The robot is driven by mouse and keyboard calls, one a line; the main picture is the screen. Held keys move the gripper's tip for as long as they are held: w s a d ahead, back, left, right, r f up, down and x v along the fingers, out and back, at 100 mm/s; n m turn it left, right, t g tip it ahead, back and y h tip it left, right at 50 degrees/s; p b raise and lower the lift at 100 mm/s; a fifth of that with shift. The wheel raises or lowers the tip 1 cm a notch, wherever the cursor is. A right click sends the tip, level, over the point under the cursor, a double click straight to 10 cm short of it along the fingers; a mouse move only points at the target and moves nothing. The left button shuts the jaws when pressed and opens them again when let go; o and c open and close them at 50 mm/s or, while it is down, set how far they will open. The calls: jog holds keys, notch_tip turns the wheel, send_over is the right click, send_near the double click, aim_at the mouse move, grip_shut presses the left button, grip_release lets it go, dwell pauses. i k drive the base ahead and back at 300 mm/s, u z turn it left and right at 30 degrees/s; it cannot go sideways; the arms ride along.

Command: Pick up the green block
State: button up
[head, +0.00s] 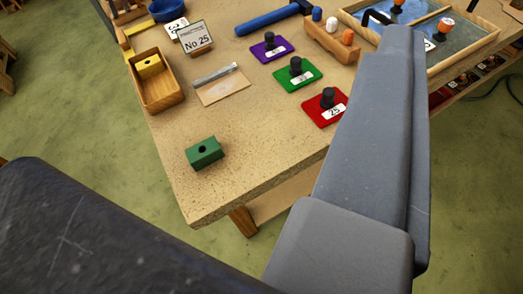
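The green block (205,153) lies on the tabletop close to the near left corner of the workbench (265,135). It is a small box with a dark round hole or spot on its upper face, and nothing touches it. A long grey part of mine rises from the bottom to the upper right, to the right of the block. A dark part of mine fills the lower left. I cannot make out two fingertips, so whether my gripper is open or shut does not show. Nothing is seen held.
A wooden tray (165,95) with a yellow block (150,67) stands behind the block. Green (292,84), red (318,113) and purple (262,51) plates with black knobs lie to the right. The bench edge is close.

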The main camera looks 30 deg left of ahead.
aim_at(203, 155)
jog(key=u, duration=0.7)
jog(key=i, duration=0.1)
jog(key=z, duration=2.55)
jog(key=k, duration=1.85)
jog(key=u, duration=1.8)
jog(key=i, duration=0.5)
